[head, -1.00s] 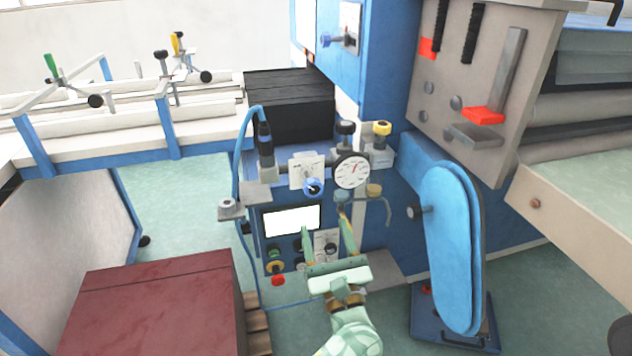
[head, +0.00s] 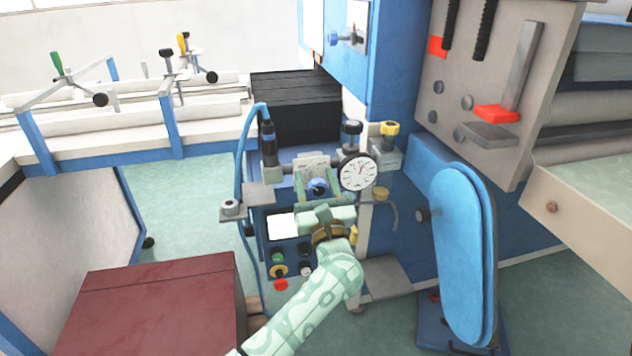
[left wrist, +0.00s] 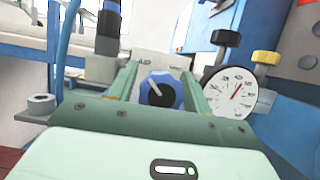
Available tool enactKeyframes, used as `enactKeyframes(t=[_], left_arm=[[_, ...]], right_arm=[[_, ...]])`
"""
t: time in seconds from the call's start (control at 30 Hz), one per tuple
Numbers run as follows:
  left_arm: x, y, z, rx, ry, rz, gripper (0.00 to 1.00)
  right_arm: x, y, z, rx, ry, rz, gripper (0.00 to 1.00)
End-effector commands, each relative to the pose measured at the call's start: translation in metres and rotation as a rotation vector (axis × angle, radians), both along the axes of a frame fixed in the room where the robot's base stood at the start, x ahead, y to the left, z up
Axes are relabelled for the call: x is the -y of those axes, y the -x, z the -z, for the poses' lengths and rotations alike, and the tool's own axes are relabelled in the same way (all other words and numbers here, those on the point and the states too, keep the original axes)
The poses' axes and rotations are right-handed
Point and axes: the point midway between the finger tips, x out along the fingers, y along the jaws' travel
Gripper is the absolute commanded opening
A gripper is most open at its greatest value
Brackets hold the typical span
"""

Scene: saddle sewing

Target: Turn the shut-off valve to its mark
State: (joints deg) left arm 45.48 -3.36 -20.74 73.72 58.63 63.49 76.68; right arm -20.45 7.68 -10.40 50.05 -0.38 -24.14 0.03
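A round blue knob (head: 317,187) with a white pointer line sits in front of a light label plate on the blue machine's control panel. In the left wrist view the knob (left wrist: 159,91) faces me, and its white line slants to the upper left. The plate behind it shows the letters "AIR", partly covered. My left gripper (head: 318,182) is at the panel with its two green fingers apart, one on each side of the knob. In the left wrist view a small gap shows at the left finger; contact at the right finger is unclear. My right gripper is not seen.
A white dial gauge (head: 358,172) stands close right of the knob, with black (head: 352,128) and yellow (head: 390,129) knobs behind it. A blue hose (head: 241,150) runs at the left. Below are a screen (head: 282,226) and a red button (head: 281,285). A blue belt guard (head: 462,240) stands right.

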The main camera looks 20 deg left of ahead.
Motion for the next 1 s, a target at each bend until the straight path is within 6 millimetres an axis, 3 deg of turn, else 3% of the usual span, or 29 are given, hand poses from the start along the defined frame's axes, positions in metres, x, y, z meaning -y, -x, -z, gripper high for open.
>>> enactKeyframes(t=[0.03, 0.1, 0.47, 0.73, 0.83, 1.0], left_arm=[[0.0, 0.0, 0.0, 0.0, 0.0, 0.0, 0.34], [0.0, 0.0, 0.0, 0.0, 0.0, 0.0, 0.15], [0.0, 0.001, -0.001, -0.02, -0.03, 0.0, 0.14], [0.001, 0.001, -0.004, -0.106, -0.159, 0.0, 0.14], [0.001, 0.001, -0.004, -0.157, -0.231, 0.0, 0.14], [0.002, 0.0, -0.005, -0.247, -0.366, 0.0, 0.14]], right_arm=[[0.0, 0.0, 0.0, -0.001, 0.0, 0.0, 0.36], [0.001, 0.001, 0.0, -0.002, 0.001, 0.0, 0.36], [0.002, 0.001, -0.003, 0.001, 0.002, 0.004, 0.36], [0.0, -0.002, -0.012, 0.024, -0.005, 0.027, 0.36], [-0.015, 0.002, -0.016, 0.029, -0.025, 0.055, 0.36], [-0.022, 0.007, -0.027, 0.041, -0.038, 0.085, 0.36]])
